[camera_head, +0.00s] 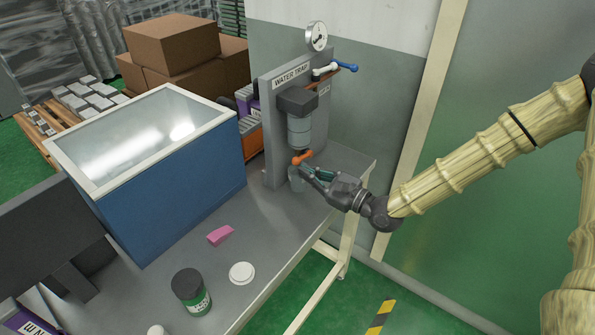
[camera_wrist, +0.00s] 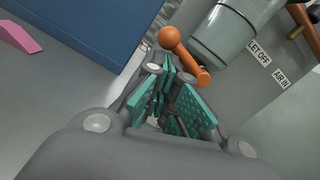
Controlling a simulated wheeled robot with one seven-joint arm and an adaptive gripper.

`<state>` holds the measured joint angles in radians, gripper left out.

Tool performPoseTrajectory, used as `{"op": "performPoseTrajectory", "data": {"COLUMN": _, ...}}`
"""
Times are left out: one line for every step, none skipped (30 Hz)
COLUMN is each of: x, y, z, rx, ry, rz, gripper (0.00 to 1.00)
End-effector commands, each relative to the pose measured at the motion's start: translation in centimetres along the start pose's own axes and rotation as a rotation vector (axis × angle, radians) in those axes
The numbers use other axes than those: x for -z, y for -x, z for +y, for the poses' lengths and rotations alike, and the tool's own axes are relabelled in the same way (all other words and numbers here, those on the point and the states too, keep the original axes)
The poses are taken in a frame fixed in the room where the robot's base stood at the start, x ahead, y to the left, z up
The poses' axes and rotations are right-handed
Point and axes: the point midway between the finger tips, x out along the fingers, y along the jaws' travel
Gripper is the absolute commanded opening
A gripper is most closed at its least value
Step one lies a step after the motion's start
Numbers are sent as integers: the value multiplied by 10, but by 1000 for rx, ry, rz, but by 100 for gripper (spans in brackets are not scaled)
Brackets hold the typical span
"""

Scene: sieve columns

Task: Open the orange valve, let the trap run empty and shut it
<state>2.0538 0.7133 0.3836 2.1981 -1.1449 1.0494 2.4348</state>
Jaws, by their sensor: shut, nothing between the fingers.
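The orange valve (camera_head: 302,157) sits under the grey trap bowl (camera_head: 299,130) on the panel marked WATER TRAP. In the wrist view the valve (camera_wrist: 185,56) shows as a short lever with a round knob, slanting beside the bowl (camera_wrist: 228,32). My gripper (camera_head: 308,173) is just below and right of the valve. In the wrist view my gripper (camera_wrist: 170,78) has its teal-padded fingers together, empty, with their tips close to the lever; I cannot tell if they touch it. A greyish cup (camera_head: 295,181) stands below the valve, partly hidden. The water level is not readable.
A blue glass-topped box (camera_head: 180,190) stands left. A pink wedge (camera_head: 221,235), a white disc (camera_head: 242,273) and a dark jar (camera_head: 190,290) lie nearer on the bench.

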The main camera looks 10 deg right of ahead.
Motion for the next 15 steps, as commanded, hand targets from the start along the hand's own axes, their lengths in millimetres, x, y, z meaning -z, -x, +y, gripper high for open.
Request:
{"op": "performPoseTrajectory", "data": {"x": -3, "y": 4, "z": -4, "rx": 8, "ry": 1, "rz": 1, "gripper": 0}}
{"op": "performPoseTrajectory", "data": {"x": -3, "y": 6, "z": -4, "rx": 11, "ry": 1, "rz": 2, "gripper": 0}}
{"op": "performPoseTrajectory", "data": {"x": -4, "y": 8, "z": -5, "rx": 13, "ry": 1, "rz": 3, "gripper": 0}}
{"op": "performPoseTrajectory", "data": {"x": -4, "y": 9, "z": -6, "rx": 15, "ry": 2, "rz": 4, "gripper": 0}}
{"op": "performPoseTrajectory", "data": {"x": -5, "y": 10, "z": -6, "rx": 17, "ry": 2, "rz": 5, "gripper": 0}}
{"op": "performPoseTrajectory", "data": {"x": -6, "y": 11, "z": -7, "rx": 18, "ry": 3, "rz": 5, "gripper": 0}}
{"op": "performPoseTrajectory", "data": {"x": -7, "y": 11, "z": -7, "rx": 19, "ry": 3, "rz": 5, "gripper": 0}}
{"op": "performPoseTrajectory", "data": {"x": -8, "y": 12, "z": -7, "rx": 20, "ry": 3, "rz": 5, "gripper": 0}}
{"op": "performPoseTrajectory", "data": {"x": -10, "y": 12, "z": -7, "rx": 20, "ry": 3, "rz": 4, "gripper": 0}}
{"op": "performPoseTrajectory", "data": {"x": -11, "y": 11, "z": -7, "rx": 20, "ry": 3, "rz": 4, "gripper": 0}}
{"op": "performPoseTrajectory", "data": {"x": -12, "y": 11, "z": -8, "rx": 20, "ry": 3, "rz": 4, "gripper": 0}}
{"op": "performPoseTrajectory", "data": {"x": -13, "y": 11, "z": -8, "rx": 19, "ry": 3, "rz": 5, "gripper": 0}}
{"op": "performPoseTrajectory", "data": {"x": -14, "y": 11, "z": -8, "rx": 19, "ry": 3, "rz": 5, "gripper": 0}}
{"op": "performPoseTrajectory", "data": {"x": -15, "y": 11, "z": -8, "rx": 19, "ry": 3, "rz": 5, "gripper": 0}}
{"op": "performPoseTrajectory", "data": {"x": -16, "y": 11, "z": -8, "rx": 19, "ry": 4, "rz": 5, "gripper": 0}}
